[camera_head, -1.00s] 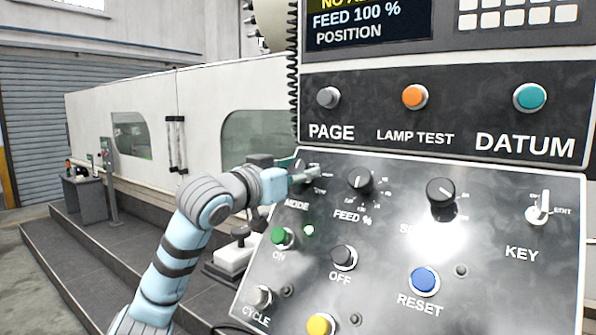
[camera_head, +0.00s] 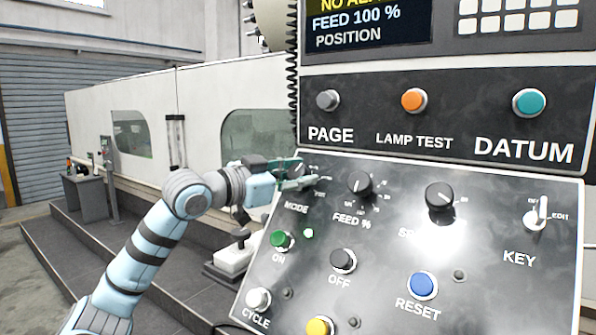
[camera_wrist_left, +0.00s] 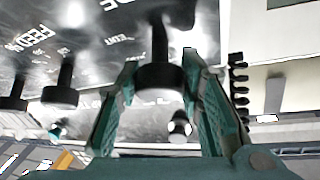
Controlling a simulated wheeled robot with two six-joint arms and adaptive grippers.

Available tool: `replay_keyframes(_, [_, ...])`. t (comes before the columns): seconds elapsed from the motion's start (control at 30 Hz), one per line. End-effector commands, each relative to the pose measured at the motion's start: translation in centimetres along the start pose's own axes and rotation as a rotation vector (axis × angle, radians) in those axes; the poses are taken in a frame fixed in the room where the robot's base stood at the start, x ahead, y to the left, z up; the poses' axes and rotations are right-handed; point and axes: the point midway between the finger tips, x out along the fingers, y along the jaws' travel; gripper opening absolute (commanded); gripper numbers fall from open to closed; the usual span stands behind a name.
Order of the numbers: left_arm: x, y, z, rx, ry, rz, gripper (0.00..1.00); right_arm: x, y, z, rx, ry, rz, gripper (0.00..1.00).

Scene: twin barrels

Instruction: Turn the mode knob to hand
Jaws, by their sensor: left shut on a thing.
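The mode knob (camera_wrist_left: 160,82) is a black round knob on the dark control panel, above the label MODE. In the left wrist view it sits between the two green fingers of my left gripper (camera_wrist_left: 158,95). In the head view my left gripper (camera_head: 298,182) reaches the panel's upper left corner, and its fingers hide most of the knob. The gripper is shut on the knob. The knob's pointer is hidden, and the small position labels around it are too small to read. My right gripper is in neither view.
The feed knob (camera_head: 360,185) is close to the right of the mode knob. Another black knob (camera_head: 439,196) and the key switch (camera_head: 536,215) are farther right. A coiled black cable hangs at the panel's left.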

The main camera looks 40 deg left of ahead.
Motion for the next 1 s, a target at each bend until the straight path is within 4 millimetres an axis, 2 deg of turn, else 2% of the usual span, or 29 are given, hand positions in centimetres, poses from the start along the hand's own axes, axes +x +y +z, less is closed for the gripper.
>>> replay_keyframes(0.1, [0.0,-0.3,-0.3,0.079,-0.005,0.064,0.06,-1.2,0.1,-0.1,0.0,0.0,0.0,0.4])
replay_keyframes(0.3, [0.0,-0.2,-0.4,0.224,0.001,0.181,0.06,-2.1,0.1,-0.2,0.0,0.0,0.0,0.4])
replay_keyframes(0.7, [0.1,-0.2,-0.3,0.453,0.004,0.356,0.06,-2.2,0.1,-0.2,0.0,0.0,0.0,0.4])
replay_keyframes(1.0, [0.1,-0.1,-0.2,0.523,0.001,0.41,0.06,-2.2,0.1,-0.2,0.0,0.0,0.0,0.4])
